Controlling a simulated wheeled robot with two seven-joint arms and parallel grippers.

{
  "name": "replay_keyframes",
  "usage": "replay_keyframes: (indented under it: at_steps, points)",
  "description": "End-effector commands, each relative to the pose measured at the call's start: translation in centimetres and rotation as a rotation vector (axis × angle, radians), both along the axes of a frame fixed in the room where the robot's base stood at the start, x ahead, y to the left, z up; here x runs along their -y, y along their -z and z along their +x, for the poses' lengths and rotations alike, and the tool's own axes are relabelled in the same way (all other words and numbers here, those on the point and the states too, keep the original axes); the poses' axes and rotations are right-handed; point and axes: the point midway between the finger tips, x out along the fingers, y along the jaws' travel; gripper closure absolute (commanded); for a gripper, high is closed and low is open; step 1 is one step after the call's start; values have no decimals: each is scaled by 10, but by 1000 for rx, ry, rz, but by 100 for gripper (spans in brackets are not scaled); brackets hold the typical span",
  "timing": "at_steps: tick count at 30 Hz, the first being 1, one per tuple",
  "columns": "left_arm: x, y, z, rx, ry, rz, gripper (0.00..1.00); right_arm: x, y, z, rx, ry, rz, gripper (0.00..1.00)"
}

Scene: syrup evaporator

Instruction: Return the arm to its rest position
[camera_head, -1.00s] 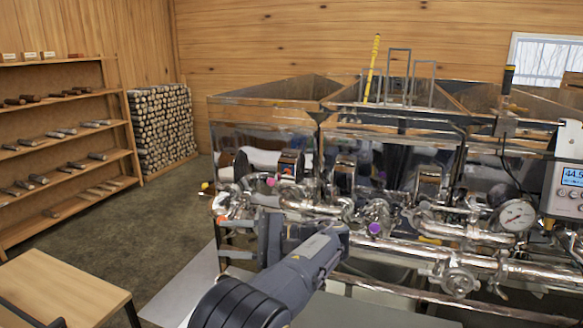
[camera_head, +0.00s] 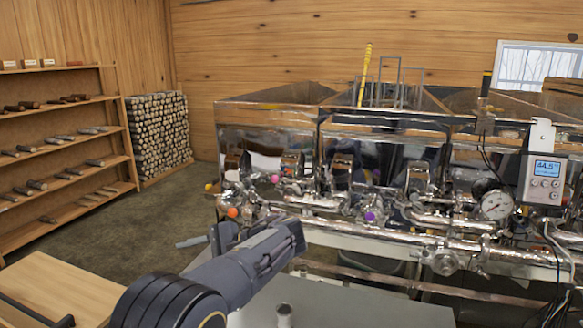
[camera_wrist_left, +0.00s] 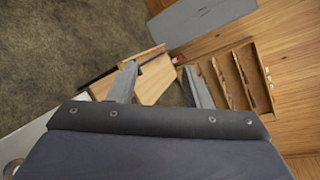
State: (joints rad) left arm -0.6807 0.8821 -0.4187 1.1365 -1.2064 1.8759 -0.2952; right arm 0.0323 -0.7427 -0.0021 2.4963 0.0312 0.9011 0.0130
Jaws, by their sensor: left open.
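My left arm reaches in from the bottom of the head view. Its gripper (camera_head: 194,241) points left, in front of the evaporator's left end, with a finger showing over the floor. In the left wrist view the two fingers of the same gripper (camera_wrist_left: 163,86) stand wide apart with nothing between them. My right gripper is in neither view. The evaporator (camera_head: 265,148), a shiny metal unit with pipes and valves, stands behind the arm.
A wooden table (camera_head: 50,285) is at the lower left. Wooden shelves (camera_head: 75,139) and stacked firewood (camera_head: 160,130) stand along the left. A digital display (camera_head: 546,169) and round gauge (camera_head: 496,205) are at the right. Floor (camera_head: 135,225) is clear between table and evaporator.

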Motion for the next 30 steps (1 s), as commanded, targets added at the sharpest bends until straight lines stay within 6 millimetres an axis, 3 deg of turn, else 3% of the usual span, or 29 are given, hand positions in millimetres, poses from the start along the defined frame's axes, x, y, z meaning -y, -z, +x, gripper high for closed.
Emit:
replay_keyframes:
  at_steps: [8,12,15,20,24,30]
  points:
    - [-67,30,-41,-11,-57,-344,56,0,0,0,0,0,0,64]
    - [-95,54,-86,34,-105,-625,56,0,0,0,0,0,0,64]
    - [-101,71,-128,107,-149,-855,56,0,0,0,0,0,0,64]
    - [-85,87,-193,275,-226,-1184,56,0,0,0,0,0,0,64]
    - [-57,95,-243,466,-304,-1424,56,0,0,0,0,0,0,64]
    - [-19,106,-288,728,-411,-1644,56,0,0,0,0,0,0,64]
